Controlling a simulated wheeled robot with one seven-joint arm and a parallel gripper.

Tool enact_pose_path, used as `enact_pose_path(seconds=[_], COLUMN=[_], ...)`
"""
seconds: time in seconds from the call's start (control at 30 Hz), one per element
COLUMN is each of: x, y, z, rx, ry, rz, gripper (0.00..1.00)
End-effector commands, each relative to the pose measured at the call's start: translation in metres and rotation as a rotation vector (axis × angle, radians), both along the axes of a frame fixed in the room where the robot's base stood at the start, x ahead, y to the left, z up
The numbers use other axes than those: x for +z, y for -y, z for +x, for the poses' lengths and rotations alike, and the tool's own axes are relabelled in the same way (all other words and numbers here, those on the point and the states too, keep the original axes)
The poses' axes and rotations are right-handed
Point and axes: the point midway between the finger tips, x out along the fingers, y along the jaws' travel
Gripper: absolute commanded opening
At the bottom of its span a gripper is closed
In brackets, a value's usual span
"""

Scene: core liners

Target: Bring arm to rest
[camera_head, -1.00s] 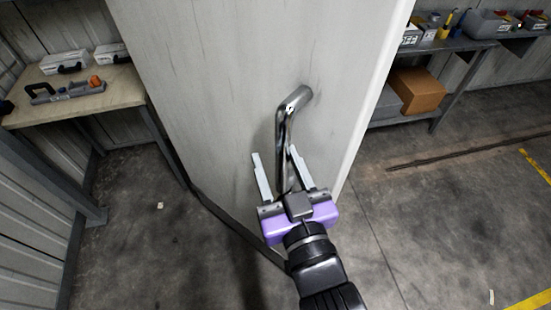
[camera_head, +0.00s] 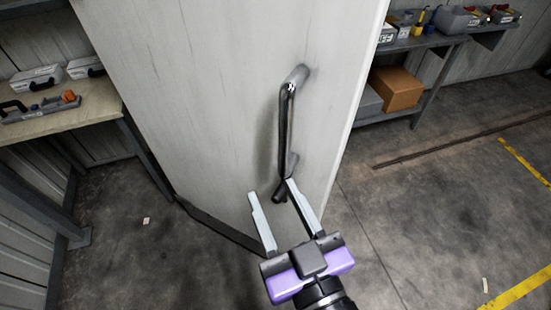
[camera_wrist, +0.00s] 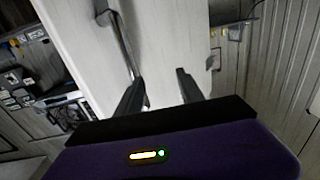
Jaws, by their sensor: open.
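My gripper (camera_head: 270,190) is open and empty in the head view, low in front of a pale grey door panel (camera_head: 215,95). Its two fingers point up toward the lower end of a dark metal bar handle (camera_head: 285,130) on that panel. The fingertips are near the handle's lower end, with nothing between them; whether the right one touches it I cannot tell. In the wrist view the two dark fingers (camera_wrist: 160,80) are spread apart, and the handle (camera_wrist: 124,42) runs up beyond the left finger.
A workbench (camera_head: 85,108) with cases stands at the left. A shelf rack (camera_head: 425,50) with a cardboard box (camera_head: 397,88) and tools stands at the right.

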Motion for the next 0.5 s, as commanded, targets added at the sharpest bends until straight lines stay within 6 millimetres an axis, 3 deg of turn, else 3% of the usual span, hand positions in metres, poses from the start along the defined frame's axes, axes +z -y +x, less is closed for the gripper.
enact_pose_path(seconds=[0.2, 0.37, 0.5], x=[0.002, 0.021, 0.015], y=[0.000, -0.003, 0.015], z=[0.000, -0.002, -0.018], rx=[0.001, 0.019, 0.010], ry=[0.007, 0.086, 0.121], rz=[-0.001, 0.024, 0.045], gripper=[0.45, 0.45, 0.45])
